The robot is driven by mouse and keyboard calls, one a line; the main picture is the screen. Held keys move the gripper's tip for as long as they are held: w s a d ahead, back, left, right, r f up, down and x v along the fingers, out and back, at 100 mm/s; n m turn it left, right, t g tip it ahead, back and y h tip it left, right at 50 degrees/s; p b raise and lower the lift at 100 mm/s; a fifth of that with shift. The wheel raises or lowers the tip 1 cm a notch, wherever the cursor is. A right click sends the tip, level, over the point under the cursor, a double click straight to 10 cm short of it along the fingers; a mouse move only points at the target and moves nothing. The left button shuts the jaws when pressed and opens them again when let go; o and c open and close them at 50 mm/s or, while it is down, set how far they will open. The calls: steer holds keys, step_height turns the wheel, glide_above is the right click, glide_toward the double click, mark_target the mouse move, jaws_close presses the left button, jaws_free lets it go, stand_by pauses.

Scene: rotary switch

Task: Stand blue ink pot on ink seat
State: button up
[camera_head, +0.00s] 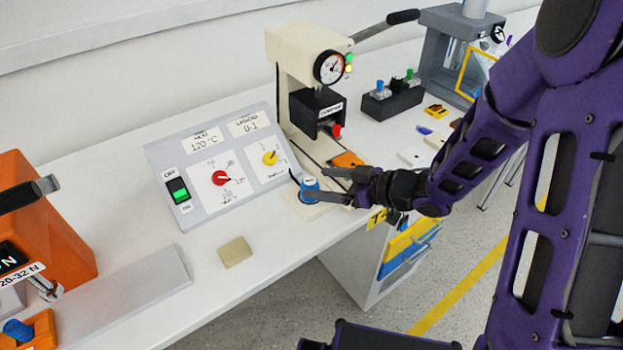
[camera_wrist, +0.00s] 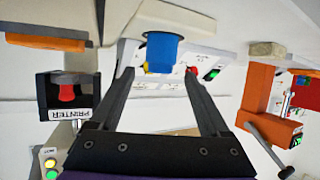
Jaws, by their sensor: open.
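The blue ink pot (camera_head: 309,187) stands upright at the front of the cream printer in the head view. It has a pale top and appears to stand on a cream plate (camera_head: 313,212), which may be the ink seat; I cannot tell exactly where on it. My gripper (camera_head: 314,184) is open, with one finger on each side of the pot. In the wrist view, which is upside down, the blue pot (camera_wrist: 161,50) shows just beyond and between the open fingertips (camera_wrist: 157,74). I cannot tell whether a finger touches it. The pot's contact with the plate is partly hidden.
The grey control panel (camera_head: 180,155) with red and yellow knobs stands left of the pot. The printer (camera_head: 291,75) rises behind it, with an orange piece (camera_head: 347,159) nearby. A beige block (camera_head: 234,252) lies on the table's front left. Bare tabletop lies between block and pot.

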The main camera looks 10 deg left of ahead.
steer(key=p+v, duration=0.1)
steer(key=v, duration=0.7)
steer(key=shift+r, duration=0.1)
